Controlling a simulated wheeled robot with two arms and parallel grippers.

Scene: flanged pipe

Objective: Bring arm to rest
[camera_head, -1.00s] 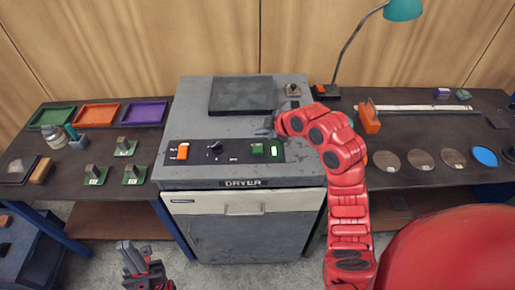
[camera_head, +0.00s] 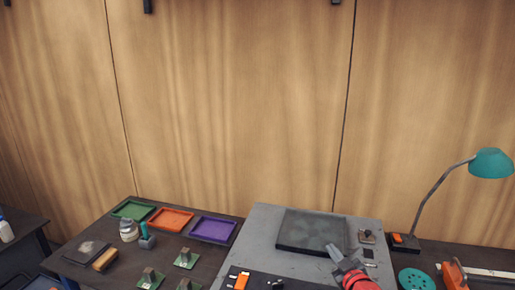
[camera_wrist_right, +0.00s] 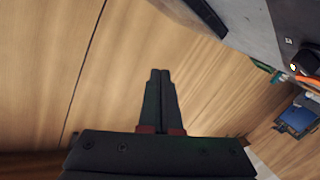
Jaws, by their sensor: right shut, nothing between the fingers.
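Most of my right arm is cut off below the head view. My left gripper is not in view.
Green, orange (camera_head: 171,219) and purple trays lie on the left bench, with a jar (camera_head: 129,231) and small green boards (camera_head: 186,258) in front. A teal lamp (camera_head: 490,163) stands right of the dryer. The wall above is clear.

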